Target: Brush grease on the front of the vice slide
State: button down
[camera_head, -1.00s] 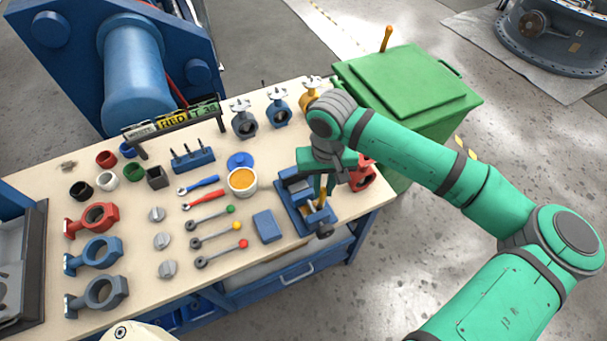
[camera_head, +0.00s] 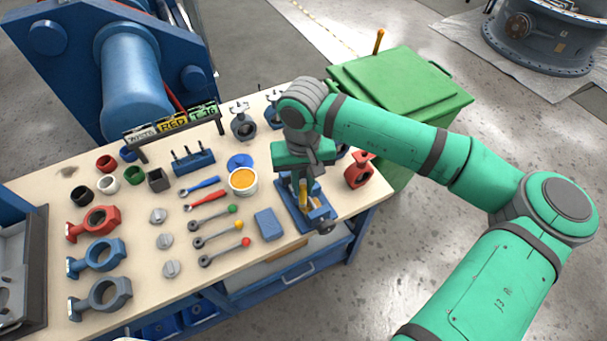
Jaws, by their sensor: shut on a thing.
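The blue vice (camera_head: 321,218) stands near the front right edge of the workbench. My gripper (camera_head: 302,187) points down over it, with its fingers shut on a slim yellow-orange thing, apparently the brush (camera_head: 304,197). The gripper hides much of the brush and the back of the vice. I cannot tell whether the bristles touch the vice slide, and no grease can be made out on it. An open white tub of orange grease (camera_head: 243,178) stands left of the gripper, with a blue lid (camera_head: 239,161) behind it.
A blue block (camera_head: 268,224) lies left of the vice, and a red valve body (camera_head: 358,172) stands to its right. Several ball-ended levers (camera_head: 219,235) and a red wrench (camera_head: 204,200) lie farther left. A green bin (camera_head: 398,85) stands beyond the bench's right end.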

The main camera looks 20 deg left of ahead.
jog(key=r, duration=0.3)
jog(key=shift+w+a+r, duration=0.1)
jog(key=shift+a, duration=0.1)
jog(key=shift+d+r, duration=0.1)
jog(key=shift+r, duration=0.35)
